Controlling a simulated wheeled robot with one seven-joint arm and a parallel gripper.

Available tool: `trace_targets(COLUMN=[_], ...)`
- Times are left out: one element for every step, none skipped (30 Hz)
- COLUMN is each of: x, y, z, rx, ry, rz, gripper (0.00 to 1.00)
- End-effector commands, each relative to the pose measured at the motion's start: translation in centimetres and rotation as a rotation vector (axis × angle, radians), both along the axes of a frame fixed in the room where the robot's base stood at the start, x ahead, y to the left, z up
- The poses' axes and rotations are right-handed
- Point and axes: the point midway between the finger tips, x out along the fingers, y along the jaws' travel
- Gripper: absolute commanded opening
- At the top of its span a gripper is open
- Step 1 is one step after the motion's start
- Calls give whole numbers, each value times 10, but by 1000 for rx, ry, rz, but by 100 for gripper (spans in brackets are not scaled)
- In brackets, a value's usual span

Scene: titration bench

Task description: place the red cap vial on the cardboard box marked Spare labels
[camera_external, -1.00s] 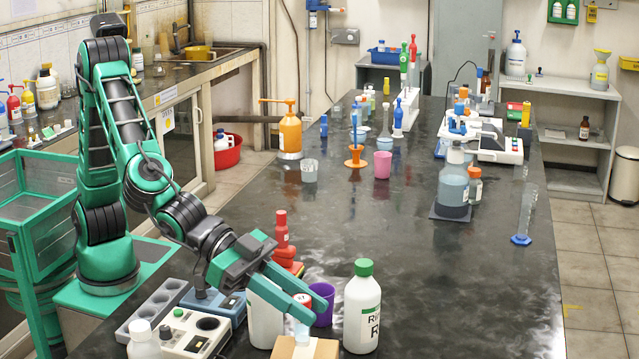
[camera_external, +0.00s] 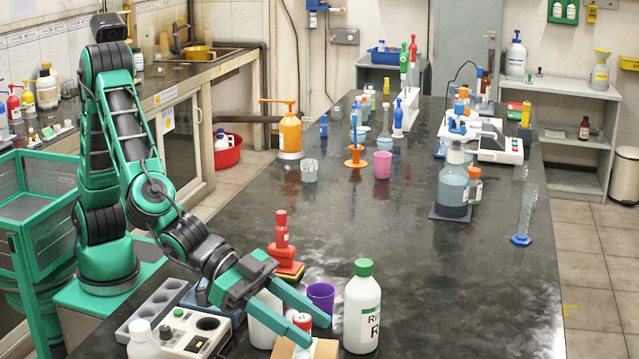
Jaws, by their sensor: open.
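The red cap vial (camera_external: 302,321) is near the bottom edge of the picture, over the cardboard box (camera_external: 284,350). Its red cap shows between my gripper's fingers, and its lower body is mostly hidden. It appears upright on the box, but the contact is hidden. The box is cut off by the bottom edge, and no marking on it can be read. My gripper (camera_external: 315,328) is open, its fingers pointing down and right on either side of the vial.
A green-capped white bottle (camera_external: 362,310) stands close to the right of the fingers. A purple cup (camera_external: 321,297) and a white container (camera_external: 262,325) are close by. A red stacked object (camera_external: 283,240) stands behind.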

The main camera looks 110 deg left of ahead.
Motion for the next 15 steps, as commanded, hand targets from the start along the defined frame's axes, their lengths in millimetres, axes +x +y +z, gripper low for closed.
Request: trace_targets(x=[0, 0, -3, -6, -9, -14, -18, -23, -31, -36, -42, -50, -55, -61, -68], y=[0, 0, 0, 1, 2, 3, 4, 4, 6, 7, 8, 10, 10, 12, 13], z=[2, 3, 4, 5, 7, 9, 11, 13, 16, 18, 21, 24, 27, 29, 32], rx=[0, 0, -1, -1, -1, -1, -1, -2, -2, -1, -1, 0, -2, -1, -1], ry=[-1, -1, -1, -1, -2, -2, -1, -2, -1, -2, -2, -2, -3, -2, -3], rz=[0, 0, -1, -1, -1, -1, -1, -1, -1, -2, -2, -2, -3, -2, -2], gripper=[41, 41, 41, 41, 41, 41, 41, 41, 41, 41, 41, 41, 41, 41, 41])
